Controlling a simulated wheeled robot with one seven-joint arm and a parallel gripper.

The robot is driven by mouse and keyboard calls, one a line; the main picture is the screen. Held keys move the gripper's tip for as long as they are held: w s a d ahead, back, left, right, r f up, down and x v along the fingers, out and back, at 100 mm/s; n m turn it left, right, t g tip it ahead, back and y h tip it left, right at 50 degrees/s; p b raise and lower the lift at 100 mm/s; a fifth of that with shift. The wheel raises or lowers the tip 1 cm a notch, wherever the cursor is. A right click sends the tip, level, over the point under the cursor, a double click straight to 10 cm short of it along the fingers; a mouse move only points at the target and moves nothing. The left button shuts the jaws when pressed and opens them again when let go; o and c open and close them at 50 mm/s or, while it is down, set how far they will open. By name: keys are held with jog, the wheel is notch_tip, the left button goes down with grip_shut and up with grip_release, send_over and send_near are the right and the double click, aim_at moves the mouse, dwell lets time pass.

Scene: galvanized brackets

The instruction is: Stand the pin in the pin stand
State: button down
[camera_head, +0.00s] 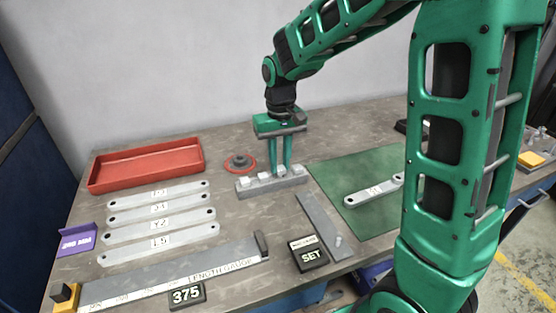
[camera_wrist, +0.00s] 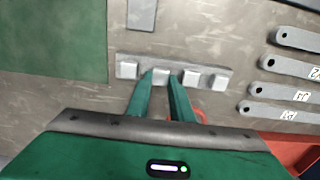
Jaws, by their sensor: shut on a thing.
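My gripper (camera_head: 281,171) points straight down at a grey rack (camera_head: 258,189) that carries several pale, square-topped pieces in a row. Its fingers are shut on one of these pieces (camera_head: 281,170), the third from the left in the head view. In the wrist view the fingertips (camera_wrist: 162,73) lie on either side of the same piece, which still sits in the rack. I cannot see its lower part, nor tell whether it is the pin. A round grey piece with a red ring (camera_head: 240,164) stands just behind the rack; it may be the pin stand.
A red tray (camera_head: 146,167) and several labelled flat brackets (camera_head: 158,223) lie on the left. A length gauge (camera_head: 180,274) runs along the front, near a SET sign (camera_head: 309,254) and a grey strip (camera_head: 324,225). A green mat (camera_head: 340,171) with one bracket lies right.

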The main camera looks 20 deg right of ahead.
jog(key=shift+f, duration=0.55)
dwell(0.4)
jog(key=c, duration=1.5)
grip_release()
notch_tip(320, 180, up, 11)
jog(key=shift+f, duration=0.15)
jog(key=s+d+m, duration=0.3)
jog(key=s+d, duration=0.9)
jog(key=s+d+f+m, duration=0.1)
jog(key=s, duration=0.4)
jog(key=s+d+f+m, duration=0.1)
jog(key=s+d+f, duration=0.1)
jog(key=s, duration=0.4)
jog(key=s+d+f+m, duration=0.1)
jog(key=s+d+f, duration=0.1)
jog(key=s, duration=0.4)
jog(key=shift+d+f, duration=0.15)
jog(key=shift+f, duration=0.1)
